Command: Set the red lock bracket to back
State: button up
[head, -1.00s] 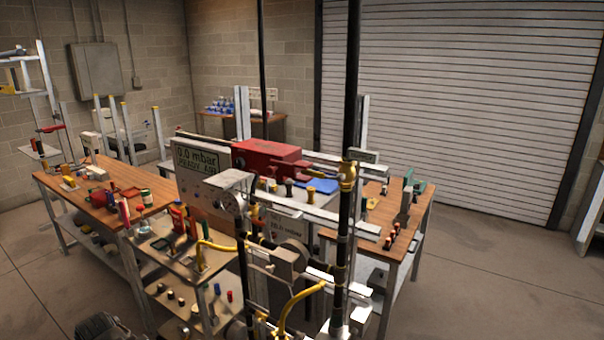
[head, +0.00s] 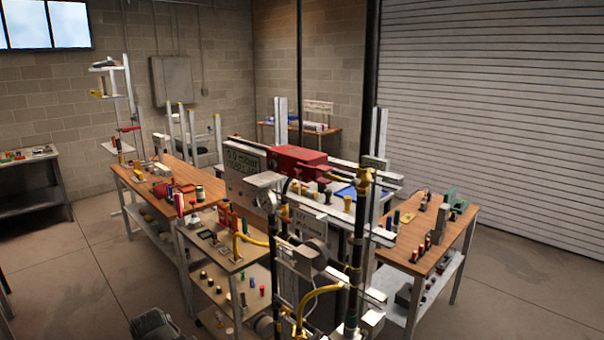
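No part is clearly recognizable as the red lock bracket. A small red piece (head: 129,128) is on the tall white stand at the left. Smaller red parts (head: 227,217) stand on the low bench in front of the rig. At this distance I cannot tell the setting of any bracket. My gripper is not recognizable in the head view; a dark ribbed body (head: 155,325) shows at the bottom edge.
Wooden-topped benches stand left (head: 160,172) and right (head: 430,245) of the rig, holding small parts. Black pipes and a yellow hose (head: 318,292) rise at the rig's near side. Open floor (head: 75,275) lies at the left. A roller shutter (head: 500,110) closes the right.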

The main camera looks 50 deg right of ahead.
aim_at(311, 172)
jog(key=u, duration=0.1)
jog(key=i, duration=0.9)
jog(key=z, duration=0.1)
